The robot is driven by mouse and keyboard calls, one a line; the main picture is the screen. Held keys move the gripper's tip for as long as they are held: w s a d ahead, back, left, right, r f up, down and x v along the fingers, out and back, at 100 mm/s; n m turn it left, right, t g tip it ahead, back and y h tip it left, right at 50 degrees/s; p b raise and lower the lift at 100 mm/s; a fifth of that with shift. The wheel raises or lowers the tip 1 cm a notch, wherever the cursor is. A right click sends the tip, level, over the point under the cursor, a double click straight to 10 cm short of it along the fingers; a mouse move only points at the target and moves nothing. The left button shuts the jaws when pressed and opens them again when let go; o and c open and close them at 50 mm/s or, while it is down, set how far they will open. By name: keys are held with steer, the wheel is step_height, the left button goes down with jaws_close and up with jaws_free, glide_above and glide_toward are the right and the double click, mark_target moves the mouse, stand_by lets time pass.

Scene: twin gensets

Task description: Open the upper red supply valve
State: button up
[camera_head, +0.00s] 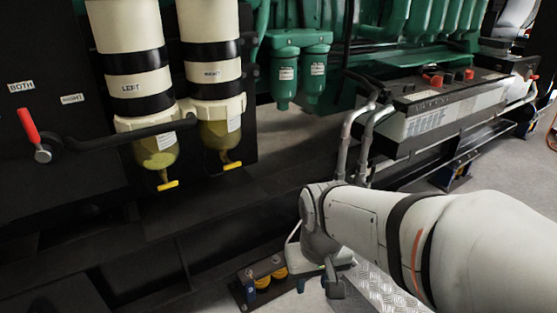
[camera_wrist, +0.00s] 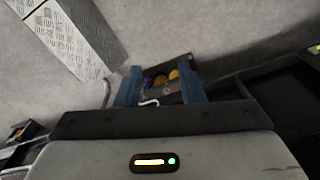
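I cannot make out a valve that is surely the upper red supply valve. The only red handle on a lever (camera_head: 30,126) is at the left of the head view, on a black panel beside the labels BOTH and RIGHT. It tilts up and left from a metal pivot. My gripper (camera_wrist: 160,72) is open, its two blue fingers apart with nothing held between them. In the head view my gripper hangs low, far from the red lever. Beyond the fingers, a black floor plate (camera_head: 262,283) carries yellow round parts and a blue part.
Two white filters (camera_head: 128,50) (camera_head: 212,60) with amber bowls and yellow drain handles stand right of the lever. A battery (camera_head: 435,105) with red caps and grey pipes (camera_head: 345,140) lies behind my arm. A checkered metal plate (camera_wrist: 68,45) and grey floor lie below.

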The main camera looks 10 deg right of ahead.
steer(key=w+d+f+n+g+h+p, duration=0.1)
steer(key=w+d+n+g+h+p, duration=0.1)
steer(key=w+d+n+h+p, duration=0.55)
steer(key=w+d+f+n+g+h+p, duration=0.15)
steer(key=w+d+n+h, duration=0.3)
steer(key=w, duration=0.55)
steer(key=w+f+n+t+h+p, duration=0.5)
steer(key=w+f+n+t, duration=0.4)
steer(key=w+f+n, duration=0.4)
steer(key=shift+m, duration=0.4)
steer(key=w+d, duration=0.1)
steer(key=d, duration=0.1)
steer(key=w+d+r, duration=0.1)
steer(key=w+d, duration=0.1)
steer(key=d, duration=0.1)
steer(key=shift+w+d+r+b, duration=0.15)
steer(key=shift+w+d+b, duration=0.15)
steer(key=shift+d+b, duration=0.1)
steer(key=shift+c, duration=0.4)
steer(key=shift+a, duration=0.1)
jaws_close()
